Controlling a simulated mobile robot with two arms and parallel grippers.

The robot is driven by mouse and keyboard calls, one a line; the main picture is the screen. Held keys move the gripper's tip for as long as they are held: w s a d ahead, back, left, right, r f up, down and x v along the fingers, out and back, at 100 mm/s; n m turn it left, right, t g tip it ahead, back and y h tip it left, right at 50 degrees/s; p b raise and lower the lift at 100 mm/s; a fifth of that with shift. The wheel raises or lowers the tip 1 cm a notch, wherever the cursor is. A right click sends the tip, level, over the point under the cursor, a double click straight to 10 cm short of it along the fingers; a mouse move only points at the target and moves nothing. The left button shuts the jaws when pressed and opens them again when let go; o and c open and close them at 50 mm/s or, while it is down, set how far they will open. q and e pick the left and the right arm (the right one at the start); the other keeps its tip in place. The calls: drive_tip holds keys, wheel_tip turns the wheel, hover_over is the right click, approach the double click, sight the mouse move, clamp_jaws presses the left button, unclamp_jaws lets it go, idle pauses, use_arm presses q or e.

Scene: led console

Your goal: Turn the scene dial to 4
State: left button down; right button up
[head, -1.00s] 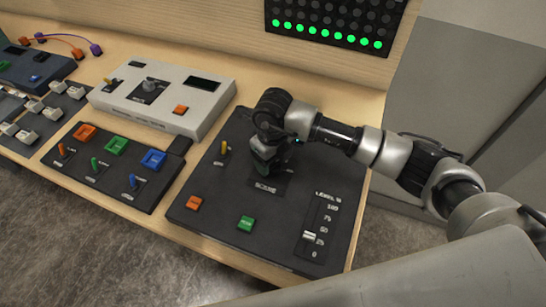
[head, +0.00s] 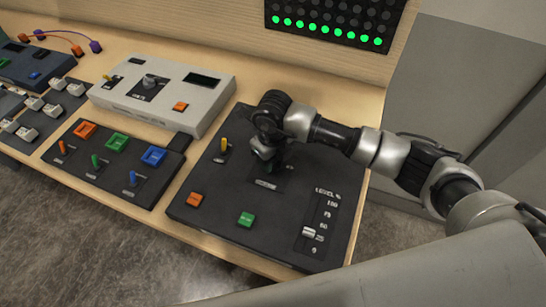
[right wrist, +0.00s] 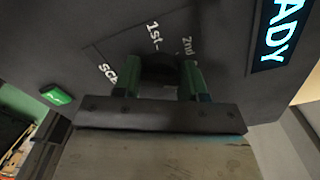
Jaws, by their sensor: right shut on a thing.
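The scene dial sits on the black console (head: 200,200), on a small dark plate with a label (head: 265,184). In the head view my right gripper covers the dial. In the right wrist view the dark dial knob (right wrist: 160,68) shows between the two green-padded fingertips of my right gripper (right wrist: 161,78); it also shows in the head view (head: 268,160), pointing down at the console. The gripper is shut on the knob. Labels "1st" and "2nd" show beside the knob; its pointer and the number it marks cannot be made out. My left gripper is not in view.
The black console also bears a yellow lever (head: 224,145), an orange button (head: 195,199), a green button (head: 246,219) and a level slider (head: 309,232). A white box (head: 210,105) stands to the left. The LED panel (head: 335,22) has one green row lit.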

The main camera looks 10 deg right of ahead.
drive_tip(key=m+b, duration=0.2)
drive_tip(key=m, duration=0.2)
drive_tip(key=shift+w+d+m, duration=0.1)
drive_tip(key=shift+d+m, duration=0.05)
drive_tip(key=shift+m, duration=0.25)
drive_tip(key=m+b, duration=0.1)
drive_tip(key=m, duration=0.3)
drive_tip(key=shift+m, duration=0.4)
drive_tip(key=shift+r, duration=0.1)
drive_tip(key=o, duration=0.9)
wheel_tip(320, 180, up, 11)
drive_tip(key=b, duration=0.2)
